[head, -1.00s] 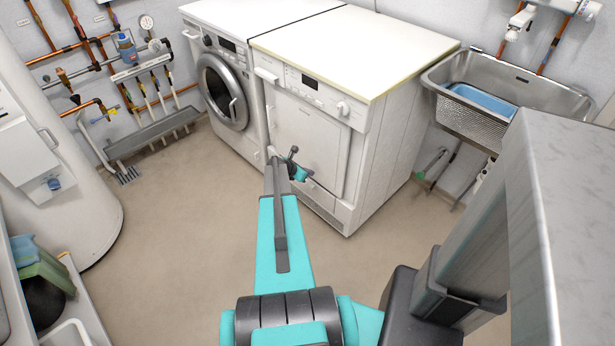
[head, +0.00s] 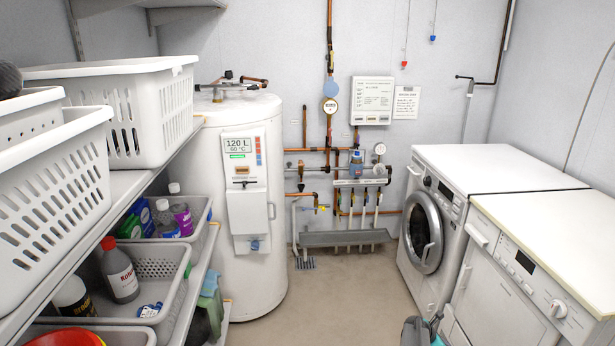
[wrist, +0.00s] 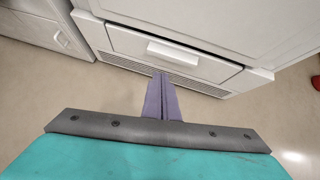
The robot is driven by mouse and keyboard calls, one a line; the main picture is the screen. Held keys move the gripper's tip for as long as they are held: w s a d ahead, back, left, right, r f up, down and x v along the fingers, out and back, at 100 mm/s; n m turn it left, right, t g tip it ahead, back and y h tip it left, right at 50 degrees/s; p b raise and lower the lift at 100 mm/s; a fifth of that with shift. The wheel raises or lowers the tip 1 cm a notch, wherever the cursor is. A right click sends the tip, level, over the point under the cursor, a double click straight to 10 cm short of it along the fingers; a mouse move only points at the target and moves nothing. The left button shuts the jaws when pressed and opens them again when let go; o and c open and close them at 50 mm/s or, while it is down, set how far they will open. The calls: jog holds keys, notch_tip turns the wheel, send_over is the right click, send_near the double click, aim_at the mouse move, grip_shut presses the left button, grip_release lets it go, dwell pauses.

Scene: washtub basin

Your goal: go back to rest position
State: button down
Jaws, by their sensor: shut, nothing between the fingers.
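My gripper (wrist: 162,98) shows in the wrist view with its two purple-grey fingers together and nothing between them. It points toward the lower front of a white machine (wrist: 170,62) with a small pull handle, over bare floor. I cannot tell how far apart fingers and machine are. In the head view only a small teal and dark grey part of my arm shows at the bottom edge, right of the middle. My gripper's fingertips cannot be made out there.
A washing machine (head: 425,225) and a second white machine (head: 525,262) stand at right. A water tank (head: 262,275) stands left of the middle. Shelves at left hold white baskets (head: 150,115) and grey trays (head: 165,290). The floor (head: 340,290) between is clear.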

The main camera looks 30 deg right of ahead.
jog(key=w+a+f+n+t+p, duration=0.1)
jog(key=w+a, duration=0.3)
jog(key=a, duration=0.6)
jog(key=w+a+f+n+y, duration=0.1)
jog(key=w+a, duration=0.3)
jog(key=a, duration=0.5)
jog(key=w+a+f+n+t+p, duration=0.15)
jog(key=w+a, duration=0.25)
jog(key=a, duration=0.6)
jog(key=s+a+f+m+g+y, duration=0.1)
jog(key=s+a, duration=0.1)
jog(key=a, duration=0.8)
jog(key=s+a+m+y, duration=0.1)
jog(key=s+a+m, duration=0.15)
jog(key=a, duration=0.65)
jog(key=s+a+r+m+g+y, duration=0.2)
jog(key=s+a+r+m, duration=0.1)
jog(key=s+a+m, duration=0.4)
jog(key=s+a+r+m+g+y+p, duration=0.1)
jog(key=s+a+r+m+g+y, duration=0.1)
jog(key=s+a+m, duration=0.6)
jog(key=shift+s+a+r+y, duration=0.6)
jog(key=shift+s+a+y, duration=0.2)
jog(key=shift+s+a, duration=2.4)
jog(key=shift+w+g, duration=0.1)
jog(key=shift+g, duration=0.15)
jog(key=shift+d+m, duration=0.1)
jog(key=shift+m, duration=0.2)
